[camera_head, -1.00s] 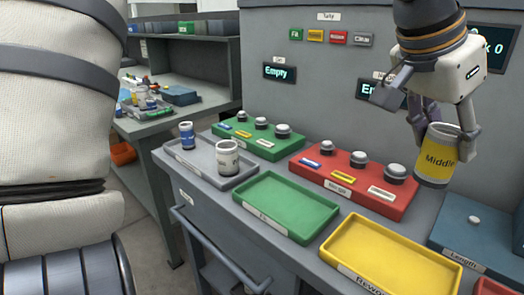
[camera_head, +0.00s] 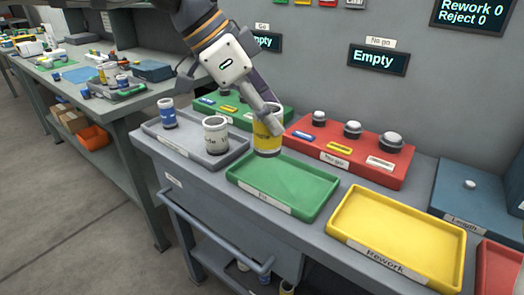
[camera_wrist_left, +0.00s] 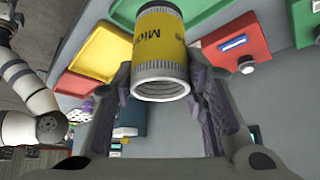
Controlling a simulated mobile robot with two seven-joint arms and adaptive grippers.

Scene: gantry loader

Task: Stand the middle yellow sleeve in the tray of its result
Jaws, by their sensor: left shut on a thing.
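The green Fit tray, the yellow Rework tray (camera_head: 397,231) and the red tray (camera_head: 497,268) show no sleeves. My right gripper is out of view.
A grey tray (camera_head: 226,159) holds a blue sleeve (camera_head: 167,113) and a white one (camera_head: 215,135). A green gauge block (camera_head: 285,112) and a red No go block (camera_head: 345,157) stand behind. A blue Length block (camera_head: 470,195) is at right. The Go and No go displays read Empty.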

